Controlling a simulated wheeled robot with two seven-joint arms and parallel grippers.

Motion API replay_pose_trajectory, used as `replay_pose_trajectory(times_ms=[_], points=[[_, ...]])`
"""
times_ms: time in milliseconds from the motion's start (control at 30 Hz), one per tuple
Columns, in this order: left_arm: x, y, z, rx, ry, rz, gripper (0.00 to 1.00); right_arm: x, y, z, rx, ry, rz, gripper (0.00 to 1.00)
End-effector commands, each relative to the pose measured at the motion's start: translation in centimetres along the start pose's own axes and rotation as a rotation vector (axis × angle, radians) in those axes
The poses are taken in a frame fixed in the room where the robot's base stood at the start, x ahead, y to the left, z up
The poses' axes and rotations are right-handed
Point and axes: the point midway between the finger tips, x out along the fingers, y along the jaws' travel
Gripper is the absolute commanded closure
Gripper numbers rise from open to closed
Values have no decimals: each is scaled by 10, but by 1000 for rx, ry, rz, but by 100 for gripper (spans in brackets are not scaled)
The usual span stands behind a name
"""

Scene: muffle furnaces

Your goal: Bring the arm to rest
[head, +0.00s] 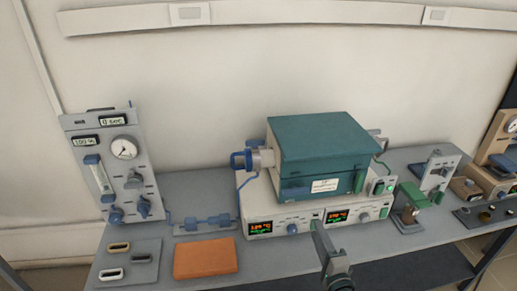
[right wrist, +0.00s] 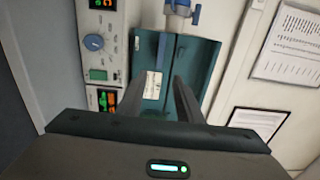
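My right gripper (head: 322,243) rises from the bottom of the head view, in front of the muffle furnace's controls. In the right wrist view its two fingers (right wrist: 157,92) stand apart with nothing between them, so it is open and empty. The teal furnace (head: 322,150) sits on a white control base (head: 290,222) with two lit displays. In the right wrist view the furnace (right wrist: 196,62) appears turned on its side, beyond the fingers. My left gripper is not in view.
A gauge panel (head: 115,165) stands at the left of the grey bench (head: 300,259). An orange block (head: 205,257) lies near the front edge. A green-topped device (head: 411,195) and a grey stand (head: 438,171) are at the right. The wrist view shows wall sheets (right wrist: 287,44).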

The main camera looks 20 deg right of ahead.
Motion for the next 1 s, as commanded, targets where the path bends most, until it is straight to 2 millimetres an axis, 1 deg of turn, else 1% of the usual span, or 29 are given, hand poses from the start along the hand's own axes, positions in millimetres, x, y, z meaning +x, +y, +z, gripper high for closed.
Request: replay_pose_trajectory(times_ms=[133, 233, 267, 367, 467, 500, 567, 600, 667, 700, 767, 800, 867, 900, 967, 1000], points=[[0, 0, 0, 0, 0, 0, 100, 0, 2, 0, -2, -1, 3, 67], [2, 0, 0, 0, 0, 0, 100, 1, 12, 3, -16, -6, 18, 67], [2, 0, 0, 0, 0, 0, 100, 1, 17, 4, -23, -9, 26, 67], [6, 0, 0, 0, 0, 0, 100, 1, 44, 11, -65, -25, 70, 67], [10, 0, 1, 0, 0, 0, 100, -1, 86, 22, -130, -54, 136, 67], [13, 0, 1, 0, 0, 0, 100, -3, 106, 27, -163, -69, 168, 67], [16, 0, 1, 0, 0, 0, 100, -8, 140, 36, -220, -97, 220, 67], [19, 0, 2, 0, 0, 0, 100, -12, 163, 42, -260, -119, 256, 67], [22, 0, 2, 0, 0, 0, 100, -21, 200, 52, -324, -156, 311, 67], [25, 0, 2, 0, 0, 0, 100, -28, 224, 58, -369, -183, 347, 67], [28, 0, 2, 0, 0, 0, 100, -40, 259, 66, -437, -227, 400, 67], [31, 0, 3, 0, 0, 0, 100, -50, 282, 72, -483, -258, 434, 67], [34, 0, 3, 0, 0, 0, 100, -66, 316, 79, -551, -307, 483, 67], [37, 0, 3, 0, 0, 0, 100, -78, 338, 83, -598, -342, 515, 67], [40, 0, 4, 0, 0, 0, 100, -97, 371, 89, -668, -398, 560, 67], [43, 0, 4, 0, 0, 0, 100, -111, 392, 92, -715, -436, 590, 67]])
